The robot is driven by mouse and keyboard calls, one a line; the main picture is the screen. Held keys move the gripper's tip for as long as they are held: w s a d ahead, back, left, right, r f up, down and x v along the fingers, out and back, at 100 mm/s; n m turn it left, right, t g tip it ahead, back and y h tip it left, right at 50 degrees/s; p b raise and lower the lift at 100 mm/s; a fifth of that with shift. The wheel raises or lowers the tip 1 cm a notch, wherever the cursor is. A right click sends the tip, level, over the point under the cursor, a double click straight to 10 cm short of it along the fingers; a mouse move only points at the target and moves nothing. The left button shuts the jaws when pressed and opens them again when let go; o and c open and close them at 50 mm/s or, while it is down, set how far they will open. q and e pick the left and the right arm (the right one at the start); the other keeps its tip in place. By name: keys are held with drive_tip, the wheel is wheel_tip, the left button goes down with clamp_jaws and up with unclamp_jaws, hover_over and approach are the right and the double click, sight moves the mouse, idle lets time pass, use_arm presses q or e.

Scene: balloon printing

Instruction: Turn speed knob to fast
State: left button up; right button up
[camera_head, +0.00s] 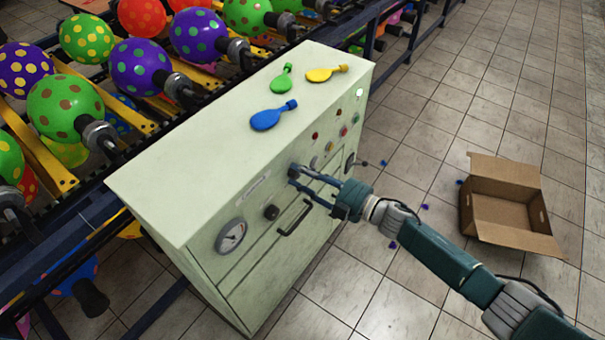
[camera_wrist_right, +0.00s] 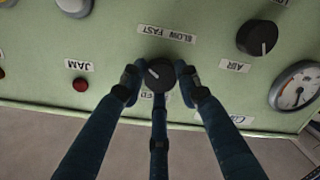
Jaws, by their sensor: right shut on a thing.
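The pale green machine cabinet (camera_head: 180,170) carries its controls on the front face. The dark round speed knob (camera_wrist_right: 158,75) sits below a label (camera_wrist_right: 166,34) with the word FAST, in the right wrist view. A short white mark on the knob points toward the upper left of that view. My right gripper (camera_head: 296,177) is at the cabinet's front, its fingers closed around the knob from both sides, with a third finger below (camera_wrist_right: 158,108). The fingers partly cover the lettering under the knob. My left gripper is not in view.
An air knob (camera_head: 271,212), a gauge (camera_head: 231,236) and a handle (camera_head: 295,218) are close by on the panel. Flat balloons, one blue (camera_head: 273,116), lie on top. Balloon racks stand left. An open cardboard box (camera_head: 505,205) sits on the otherwise mostly clear tiled floor.

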drive_tip(key=shift+s+f+m, duration=0.15)
drive_tip(key=shift+m, duration=0.95)
drive_tip(key=shift+a, duration=0.1)
drive_tip(key=o, duration=1.1)
drive_tip(key=shift+o, duration=0.2)
drive_tip(key=shift+s+d, duration=0.1)
drive_tip(key=shift+d, duration=0.35)
drive_tip(key=v, duration=1.1)
